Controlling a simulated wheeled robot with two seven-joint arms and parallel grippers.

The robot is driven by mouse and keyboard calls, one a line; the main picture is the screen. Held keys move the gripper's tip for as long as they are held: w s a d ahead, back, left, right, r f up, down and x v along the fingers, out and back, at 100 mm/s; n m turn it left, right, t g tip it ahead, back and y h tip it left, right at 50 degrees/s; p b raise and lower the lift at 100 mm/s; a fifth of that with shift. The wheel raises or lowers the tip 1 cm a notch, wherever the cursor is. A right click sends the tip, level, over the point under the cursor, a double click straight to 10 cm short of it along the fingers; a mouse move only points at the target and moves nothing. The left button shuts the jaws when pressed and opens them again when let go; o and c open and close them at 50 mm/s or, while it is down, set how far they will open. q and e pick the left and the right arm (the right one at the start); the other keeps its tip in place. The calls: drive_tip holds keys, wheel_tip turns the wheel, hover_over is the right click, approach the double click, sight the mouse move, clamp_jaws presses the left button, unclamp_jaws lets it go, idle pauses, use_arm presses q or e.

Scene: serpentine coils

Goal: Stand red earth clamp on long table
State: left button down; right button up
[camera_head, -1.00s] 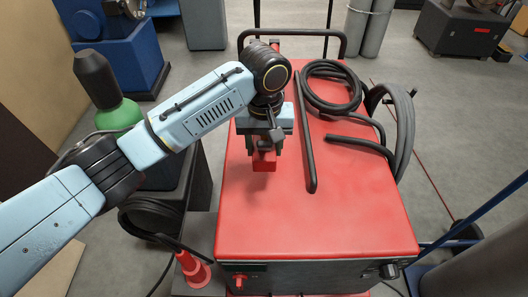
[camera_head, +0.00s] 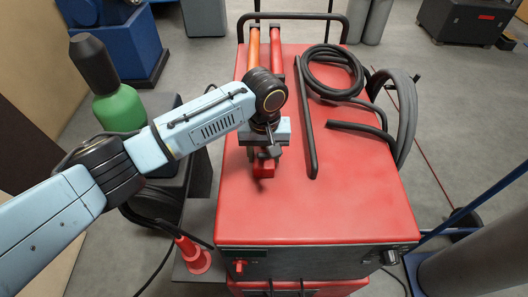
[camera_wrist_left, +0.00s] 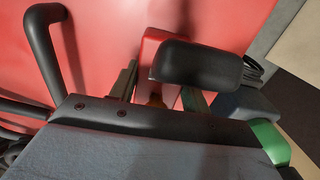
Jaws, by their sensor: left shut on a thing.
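My left gripper (camera_head: 263,160) is shut on a red piece (camera_head: 264,170), which I take for the red earth clamp, above the top of the red machine. Only its lower end shows below the fingers in the head view; the rest is hidden by the gripper. In the left wrist view a red block (camera_wrist_left: 152,48) shows by the fingers, partly covered by a dark rounded part (camera_wrist_left: 195,62). I cannot tell whether the piece touches the machine. No long table can be made out. My right gripper is not in view.
The red machine (camera_head: 345,205) has a black coiled cable (camera_head: 333,72), a black bar (camera_head: 305,120), and orange (camera_head: 253,48) and red tubes (camera_head: 277,50) on top. A green cylinder (camera_head: 120,108) stands at the left; a red cone-like piece (camera_head: 193,256) sits lower left. The machine's front top is clear.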

use_arm(q)
drive_tip(key=c, duration=1)
unclamp_jaws()
drive_tip(key=shift+f, duration=0.1)
drive_tip(key=o, duration=0.3)
